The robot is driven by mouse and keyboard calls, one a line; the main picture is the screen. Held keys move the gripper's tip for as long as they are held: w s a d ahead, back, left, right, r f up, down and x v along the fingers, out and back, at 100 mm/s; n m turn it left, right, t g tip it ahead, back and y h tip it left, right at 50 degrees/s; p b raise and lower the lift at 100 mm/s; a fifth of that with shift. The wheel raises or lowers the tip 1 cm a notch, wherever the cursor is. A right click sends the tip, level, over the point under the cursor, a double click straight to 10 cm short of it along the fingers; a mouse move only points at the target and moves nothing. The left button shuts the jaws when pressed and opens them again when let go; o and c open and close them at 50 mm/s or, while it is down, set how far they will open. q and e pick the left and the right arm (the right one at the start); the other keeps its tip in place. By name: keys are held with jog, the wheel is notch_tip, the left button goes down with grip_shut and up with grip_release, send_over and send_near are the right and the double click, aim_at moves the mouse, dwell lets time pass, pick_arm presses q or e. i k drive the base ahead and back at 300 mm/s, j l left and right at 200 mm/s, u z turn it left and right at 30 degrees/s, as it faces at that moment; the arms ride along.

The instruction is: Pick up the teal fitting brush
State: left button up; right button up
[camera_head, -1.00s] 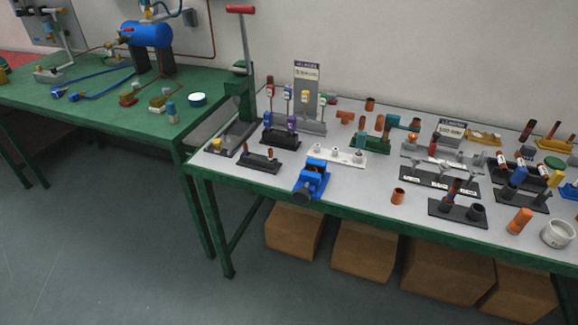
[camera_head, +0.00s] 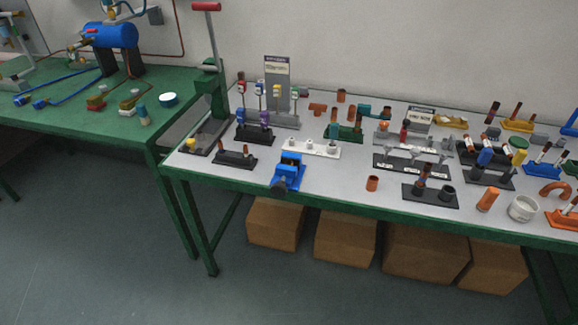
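I cannot single out the teal fitting brush for sure at this size. Small teal pieces show in several places. A teal piece (camera_head: 365,111) lies near the back middle of the right bench, next to copper pieces. A green holder (camera_head: 347,138) just in front of it carries small upright teal and copper-coloured pieces. Neither of my grippers is in view, and nothing is seen to touch any of these pieces.
The grey-topped right bench (camera_head: 335,185) is crowded with holders. A blue vise (camera_head: 289,172) sits at its front edge, and a green lever press (camera_head: 209,95) stands at its left end. Cardboard boxes (camera_head: 345,238) are underneath. The floor in front is clear.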

aim_at(334, 126)
jog(key=i+j, duration=0.3)
jog(key=i, duration=0.15)
jog(key=i+j, duration=0.25)
jog(key=i, duration=0.2)
